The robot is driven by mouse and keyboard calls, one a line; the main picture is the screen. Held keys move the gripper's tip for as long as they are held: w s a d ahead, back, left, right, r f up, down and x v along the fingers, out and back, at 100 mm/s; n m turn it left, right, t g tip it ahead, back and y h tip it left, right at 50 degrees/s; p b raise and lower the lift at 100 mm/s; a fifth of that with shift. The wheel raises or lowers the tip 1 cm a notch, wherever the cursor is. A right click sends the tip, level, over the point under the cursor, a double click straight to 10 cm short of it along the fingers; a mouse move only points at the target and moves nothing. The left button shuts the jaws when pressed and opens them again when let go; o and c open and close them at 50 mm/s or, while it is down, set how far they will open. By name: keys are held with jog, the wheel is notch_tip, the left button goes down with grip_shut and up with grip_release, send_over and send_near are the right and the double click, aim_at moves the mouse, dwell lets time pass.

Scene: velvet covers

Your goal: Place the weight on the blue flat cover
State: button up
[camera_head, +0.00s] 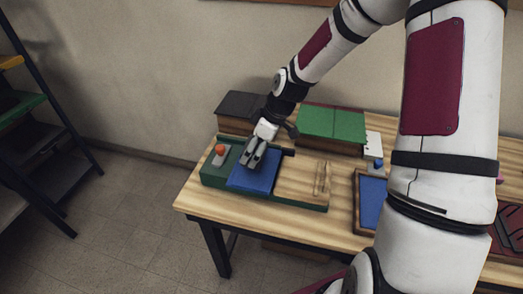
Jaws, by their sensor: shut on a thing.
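A blue flat cover (262,181) lies over the middle of a green-walled wooden box (300,203) on the table. My gripper (252,166) points down over the back left part of this cover. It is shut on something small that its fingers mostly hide. I cannot tell whether that thing is the weight, or whether it touches the cover. A grey block with an orange-red knob (220,151) sits left of the cover, in the left part of the box. A second blue panel (373,195) lies in a brown-framed tray to the right.
A dark-topped box (241,104) and a green-topped box (331,123) stand behind, near the wall. A white item (373,143) stands right of them. My arm hides part of the right side of the wooden table (200,200). A dark shelf rack (45,130) stands at far left.

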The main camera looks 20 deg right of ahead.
jog(key=shift+w+f, duration=0.1)
jog(key=shift+f, duration=1.55)
jog(key=shift+f, duration=0.1)
jog(key=o, duration=1.9)
jog(key=p+v, duration=0.1)
jog(key=v, duration=1.1)
jog(key=shift+s+a+r+m+t+h, duration=0.55)
jog(key=shift+s+r+m, duration=1.25)
jog(key=shift+s+r, duration=2.05)
jog(key=shift+s+a+r+m+t+h, duration=0.3)
jog(key=shift+s+a+r+m+h, duration=0.4)
jog(key=shift+s+r+m, duration=2.15)
jog(key=shift+s+a+r+m+t+h, duration=0.6)
jog(key=shift+s+r, duration=3.1)
jog(key=shift+s, duration=2.4)
